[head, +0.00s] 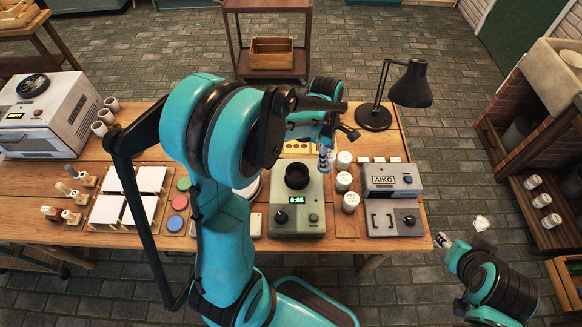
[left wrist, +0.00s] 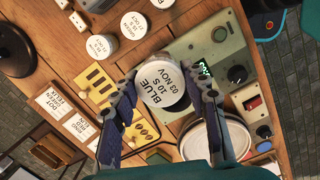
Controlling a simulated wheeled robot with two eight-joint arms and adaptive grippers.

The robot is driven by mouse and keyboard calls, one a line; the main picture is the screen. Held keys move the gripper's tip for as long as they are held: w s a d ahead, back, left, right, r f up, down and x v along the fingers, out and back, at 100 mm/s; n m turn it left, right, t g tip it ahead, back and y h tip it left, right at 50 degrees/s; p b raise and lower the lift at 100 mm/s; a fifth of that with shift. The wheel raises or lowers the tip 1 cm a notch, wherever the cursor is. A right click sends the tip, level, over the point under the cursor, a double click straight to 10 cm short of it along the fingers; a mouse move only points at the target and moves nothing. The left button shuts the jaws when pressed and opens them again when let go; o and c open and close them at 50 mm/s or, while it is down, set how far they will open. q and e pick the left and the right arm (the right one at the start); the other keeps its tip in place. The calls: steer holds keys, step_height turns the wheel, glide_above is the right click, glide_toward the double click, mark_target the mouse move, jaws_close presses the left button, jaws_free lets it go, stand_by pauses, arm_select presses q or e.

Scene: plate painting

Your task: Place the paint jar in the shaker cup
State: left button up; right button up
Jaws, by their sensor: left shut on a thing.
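The white-lidded paint jar (left wrist: 163,88), marked "BLUE 10 S 03 NOV", is gripped between the fingers of my left gripper (left wrist: 165,100) in the left wrist view. In the head view, my left gripper (head: 325,155) is above the table, to the upper right of the shaker cup. The dark round shaker cup (head: 297,177) sits on a grey-green machine (head: 296,212) with a lit display and looks empty.
Several other white jars (head: 343,182) stand right of the shaker. A grey AIKO machine (head: 392,198) and a black lamp (head: 410,85) are further right. A round white dish (left wrist: 217,138) is beside the shaker. White plates (head: 140,195) and coloured discs lie left.

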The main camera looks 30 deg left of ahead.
arm_select(q)
steer(key=a+f+b, duration=0.1)
steer(key=a+f, duration=0.2)
steer(key=s+a+f+b, duration=0.1)
steer(key=a+f, duration=0.2)
steer(key=s+a+f+b, duration=0.1)
steer(key=a+f, duration=0.1)
steer(key=f, duration=0.1)
steer(key=shift+s+a+f, duration=0.25)
steer(key=shift+a+f, duration=0.1)
steer(key=shift+a, duration=0.05)
steer(key=shift+r, duration=0.1)
steer(key=shift+s, duration=0.1)
steer(key=o, duration=1.2)
steer(key=shift+f+b, duration=0.2)
steer(key=shift+b, duration=0.1)
steer(key=shift+r, duration=0.15)
